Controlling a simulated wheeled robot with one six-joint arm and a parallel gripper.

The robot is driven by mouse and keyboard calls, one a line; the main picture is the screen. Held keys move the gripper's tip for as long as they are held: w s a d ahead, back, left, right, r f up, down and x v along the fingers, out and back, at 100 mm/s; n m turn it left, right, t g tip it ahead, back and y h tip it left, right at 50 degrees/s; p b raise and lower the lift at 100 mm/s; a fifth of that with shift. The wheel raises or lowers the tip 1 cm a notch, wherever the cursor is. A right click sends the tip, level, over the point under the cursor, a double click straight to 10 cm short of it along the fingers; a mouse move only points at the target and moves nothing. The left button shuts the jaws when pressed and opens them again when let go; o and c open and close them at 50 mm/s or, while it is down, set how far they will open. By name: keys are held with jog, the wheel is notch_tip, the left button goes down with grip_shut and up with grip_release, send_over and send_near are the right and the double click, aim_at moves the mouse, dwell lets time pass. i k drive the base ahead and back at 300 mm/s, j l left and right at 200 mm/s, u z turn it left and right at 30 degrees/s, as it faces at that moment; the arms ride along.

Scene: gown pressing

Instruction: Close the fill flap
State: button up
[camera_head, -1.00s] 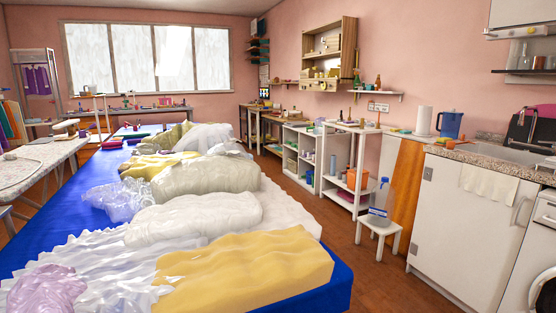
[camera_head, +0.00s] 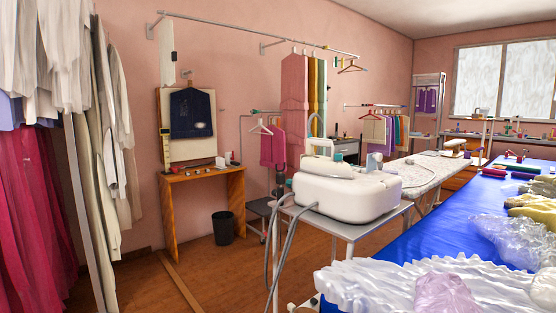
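A white steam station (camera_head: 348,197) stands on a small grey metal stand (camera_head: 362,228) in the middle of the view. A white iron (camera_head: 327,168) rests on top of it, and dark grey hoses (camera_head: 279,245) hang down at its left. A small pale blue part (camera_head: 374,162) stands up at the station's back right; I cannot tell whether it is the fill flap. No flap is clearly made out at this distance. My gripper is not in view.
A blue-covered table (camera_head: 425,235) with clear plastic and white fabric fills the right front. An ironing board (camera_head: 425,172) stands behind the station. A wooden desk (camera_head: 205,178), black bin (camera_head: 222,227) and hanging garments (camera_head: 108,130) are at the left. Brown floor (camera_head: 215,275) is open between.

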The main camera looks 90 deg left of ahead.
aim_at(372, 158)
jog(key=u, duration=1.9)
